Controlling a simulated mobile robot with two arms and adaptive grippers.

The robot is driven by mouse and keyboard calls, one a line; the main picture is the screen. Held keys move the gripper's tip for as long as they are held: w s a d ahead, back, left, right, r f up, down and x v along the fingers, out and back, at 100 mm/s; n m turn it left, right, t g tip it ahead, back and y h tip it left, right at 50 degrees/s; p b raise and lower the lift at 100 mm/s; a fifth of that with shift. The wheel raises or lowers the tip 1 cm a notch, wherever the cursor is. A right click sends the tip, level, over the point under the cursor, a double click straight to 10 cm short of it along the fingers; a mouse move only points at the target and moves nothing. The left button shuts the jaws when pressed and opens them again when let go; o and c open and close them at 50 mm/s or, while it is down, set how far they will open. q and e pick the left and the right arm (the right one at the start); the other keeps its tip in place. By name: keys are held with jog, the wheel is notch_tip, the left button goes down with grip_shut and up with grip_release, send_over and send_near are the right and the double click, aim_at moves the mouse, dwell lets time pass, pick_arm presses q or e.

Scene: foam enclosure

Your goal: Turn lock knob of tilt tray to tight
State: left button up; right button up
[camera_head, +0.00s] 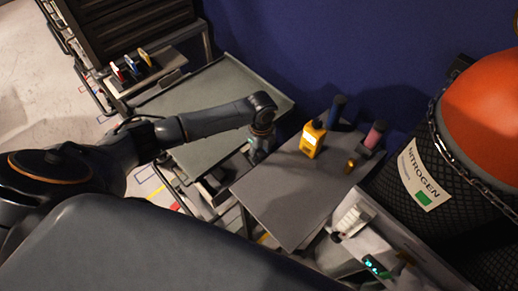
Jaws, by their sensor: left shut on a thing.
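The tilt tray (228,80) looks to be the grey-green rimmed tray at the centre top, lying behind and below my left arm. My left arm reaches in from the left across this tray. My left gripper (256,155) points down at the tray's right side, by the gap to the grey tabletop. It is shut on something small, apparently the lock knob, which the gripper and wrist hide. I cannot see which way the knob is turned. My right gripper is not in view.
Right of the gripper, a grey tabletop (285,205) carries a yellow meter (312,139), a dark blue cylinder (337,112), a pink cylinder (374,136) and a small brass piece (350,166). A netted nitrogen tank (470,160) stands at right. A dark drawer cabinet (130,28) stands top left.

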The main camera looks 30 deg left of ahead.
pick_arm(q)
jog(key=shift+w+d+f+g+y+b, duration=0.1)
jog(key=shift+w+g+y+b, duration=0.3)
jog(key=shift+g, duration=0.5)
jog(key=g+b, duration=0.1)
jog(key=b, duration=0.1)
jog(key=g+y+b, duration=0.1)
jog(key=g+b, duration=0.1)
jog(key=shift+w+d+f+b, duration=0.1)
jog(key=shift+f+b, duration=0.15)
jog(key=shift+b, duration=0.05)
jog(key=shift+r+g+y+b, duration=0.1)
jog(key=shift+g+y+b, duration=0.4)
jog(key=shift+g+b, duration=1.2)
jog(key=o, duration=1.2)
